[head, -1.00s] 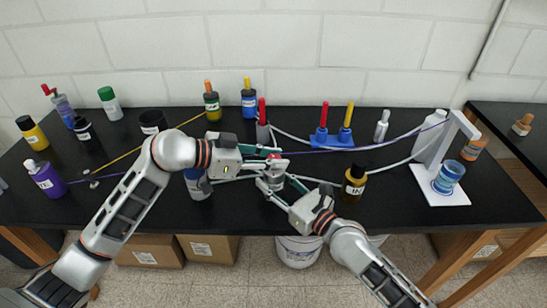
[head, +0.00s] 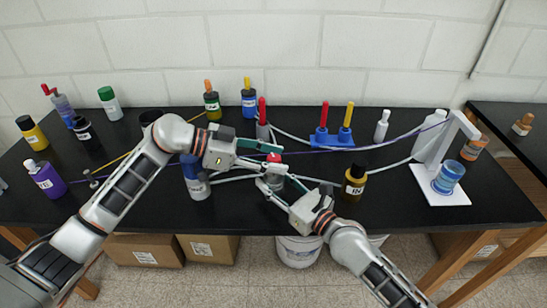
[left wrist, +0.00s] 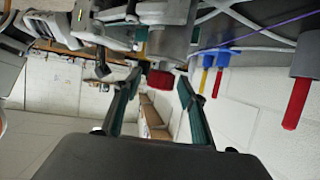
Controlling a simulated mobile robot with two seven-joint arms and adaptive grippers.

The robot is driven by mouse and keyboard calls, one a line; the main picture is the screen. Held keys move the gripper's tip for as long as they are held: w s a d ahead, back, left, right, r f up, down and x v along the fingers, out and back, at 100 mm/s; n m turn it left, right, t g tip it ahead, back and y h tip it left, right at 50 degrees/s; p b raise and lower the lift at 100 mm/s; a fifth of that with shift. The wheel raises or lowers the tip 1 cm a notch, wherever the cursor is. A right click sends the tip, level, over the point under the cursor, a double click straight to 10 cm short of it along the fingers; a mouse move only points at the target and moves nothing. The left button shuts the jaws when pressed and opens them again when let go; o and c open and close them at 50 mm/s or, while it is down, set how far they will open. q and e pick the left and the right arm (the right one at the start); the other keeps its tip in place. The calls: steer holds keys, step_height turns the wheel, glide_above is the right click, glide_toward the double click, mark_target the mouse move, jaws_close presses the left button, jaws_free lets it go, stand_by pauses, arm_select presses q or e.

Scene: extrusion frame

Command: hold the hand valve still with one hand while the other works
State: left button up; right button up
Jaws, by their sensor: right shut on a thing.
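The hand valve (head: 272,180) has a grey body with a red knob (head: 273,158) on top and stands near the middle of the black table. In the left wrist view, the red knob (left wrist: 160,79) lies between the spread fingertips, with the grey body (left wrist: 168,43) behind it. My left gripper (head: 278,156) is open at the knob, its fingers apart on either side; I see no clear contact. My right gripper (head: 280,186) is shut on the valve's body from the front right. The fingers partly hide the body.
A blue holder (head: 331,139) with red and yellow handles is behind. Grey hoses and a purple cable (head: 385,143) cross the table. Several bottles stand at left.

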arm_select(q)
steer(key=v, duration=1.2)
